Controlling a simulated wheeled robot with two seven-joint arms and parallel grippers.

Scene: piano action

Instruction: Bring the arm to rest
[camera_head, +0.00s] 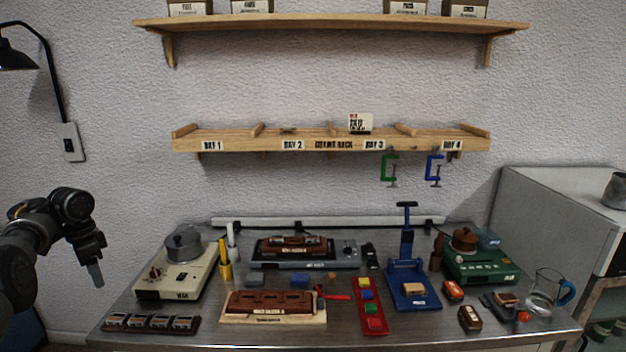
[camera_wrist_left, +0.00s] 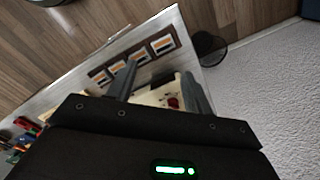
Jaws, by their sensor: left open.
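My left arm comes in from the left in the head view. Its gripper (camera_head: 95,275) hangs in the air left of the workbench (camera_head: 270,280), fingers pointing down, apart from everything. In the left wrist view the left gripper (camera_wrist_left: 160,85) shows two dark fingers spread apart with nothing between them. Beyond the fingers are the bench corner, a dark tray (camera_wrist_left: 135,58) with several framed pieces, and part of a cream device. My right arm and gripper are not in either view.
The cream device with a grey pot (camera_head: 185,245) and the dark tray (camera_head: 150,323) are nearest the left arm. Tools, molds and a glass jug (camera_head: 546,290) crowd the bench. A wall lamp (camera_head: 20,58) hangs at upper left. Shelves are on the wall.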

